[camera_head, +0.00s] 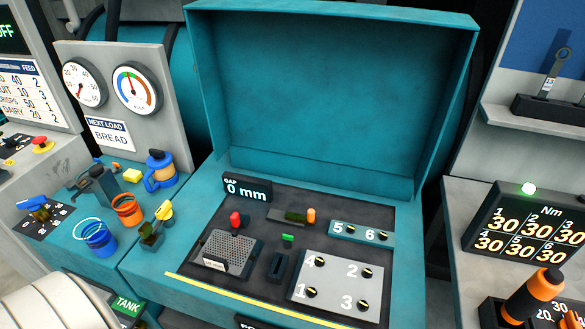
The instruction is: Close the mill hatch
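The mill hatch, a large teal box-shaped lid (330,95), stands open and upright at the back of the teal mill housing. Its hollow inner side faces me. Below it the dark recessed panel (375,215) lies uncovered. A small display (246,189) reads GAP 0 mm. Neither of my grippers shows in the head view.
At right are a torque display (527,232), an orange-and-black tool (535,295) and a shelf with a wrench (553,70).

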